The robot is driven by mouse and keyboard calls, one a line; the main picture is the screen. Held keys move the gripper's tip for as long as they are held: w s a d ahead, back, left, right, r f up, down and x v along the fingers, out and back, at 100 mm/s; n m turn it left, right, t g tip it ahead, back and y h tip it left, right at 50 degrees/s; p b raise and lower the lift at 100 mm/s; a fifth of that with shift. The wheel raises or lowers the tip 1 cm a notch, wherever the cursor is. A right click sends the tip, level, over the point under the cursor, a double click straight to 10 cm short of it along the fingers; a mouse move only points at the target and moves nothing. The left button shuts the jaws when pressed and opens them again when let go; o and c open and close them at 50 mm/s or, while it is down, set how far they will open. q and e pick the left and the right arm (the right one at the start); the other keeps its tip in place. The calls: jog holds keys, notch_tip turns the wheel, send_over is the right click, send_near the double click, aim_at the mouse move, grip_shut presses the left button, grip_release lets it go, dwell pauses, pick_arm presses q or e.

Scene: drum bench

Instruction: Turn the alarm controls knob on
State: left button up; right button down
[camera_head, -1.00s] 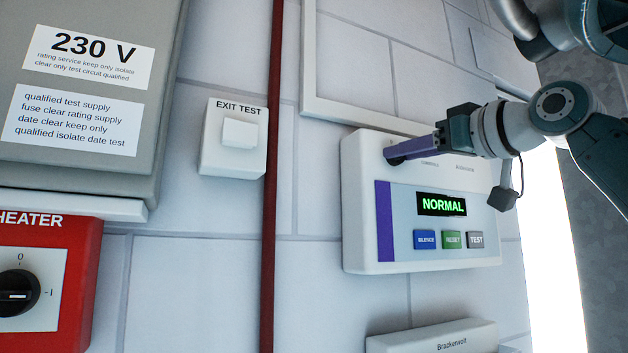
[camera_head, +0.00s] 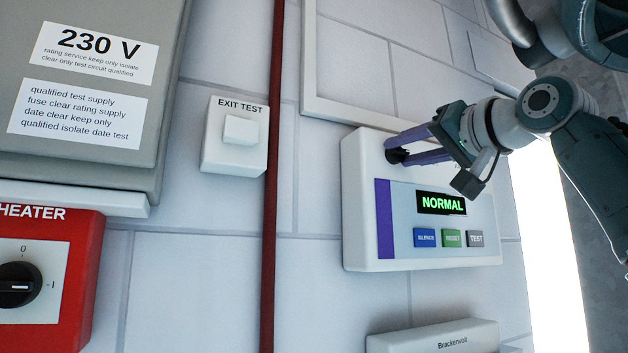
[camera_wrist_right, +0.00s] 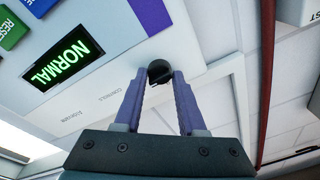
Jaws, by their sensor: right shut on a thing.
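The white alarm panel (camera_head: 365,220) is on the wall, with a green "NORMAL" display (camera_head: 442,204) and a row of buttons below it. The black controls knob (camera_head: 396,155) is at the panel's upper left. My right gripper (camera_head: 400,147) reaches in from the right, with its purple fingers shut on the knob. In the right wrist view the knob (camera_wrist_right: 159,71) sits between the tips of the fingers (camera_wrist_right: 158,80), with the word "CONTROLS" printed nearby. The fingers hide part of the knob and its markings in the head view. My left gripper is not in view.
A white EXIT TEST box (camera_head: 235,158) and a dark red pipe (camera_head: 272,200) are left of the panel. A red heater switch box (camera_head: 75,290) is at lower left under a grey cabinet (camera_head: 150,100). A white Brackenvolt box (camera_head: 430,340) is below the panel.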

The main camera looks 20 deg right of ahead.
jog(key=shift+d+f, duration=0.1)
jog(key=shift+d, duration=0.05)
jog(key=c, duration=0.5)
grip_release()
